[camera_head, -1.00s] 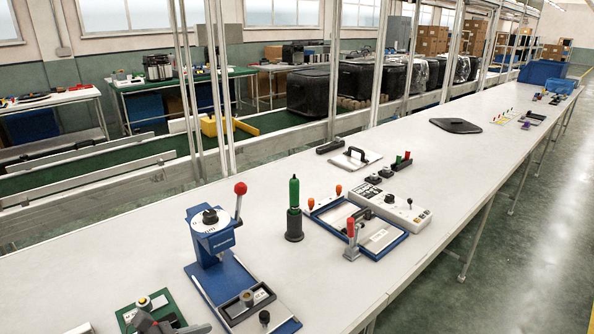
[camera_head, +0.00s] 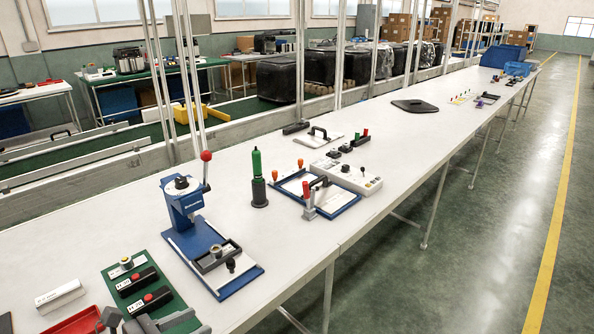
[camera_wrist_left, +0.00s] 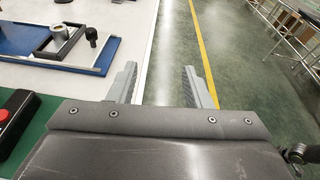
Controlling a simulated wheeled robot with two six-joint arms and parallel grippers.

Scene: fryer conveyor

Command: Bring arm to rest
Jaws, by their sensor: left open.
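My left gripper (camera_head: 200,320) is low in the head view, at the near edge of the white bench (camera_head: 310,237). In the left wrist view the gripper's two grey fingers (camera_wrist_left: 160,67) are spread apart with nothing between them. The bench edge and green floor show beyond the gap. A green mat (camera_head: 112,275) with black red-buttoned blocks (camera_head: 137,280) lies just beyond the gripper in the head view. My right gripper is not in view.
A blue press (camera_head: 183,205) on a blue base plate stands beyond the mat; its plate corner also shows in the wrist view (camera_wrist_left: 98,60). A white box (camera_head: 60,297) and red tray (camera_head: 80,322) lie at left. A green bottle (camera_head: 257,163) stands farther along. The floor at right is clear.

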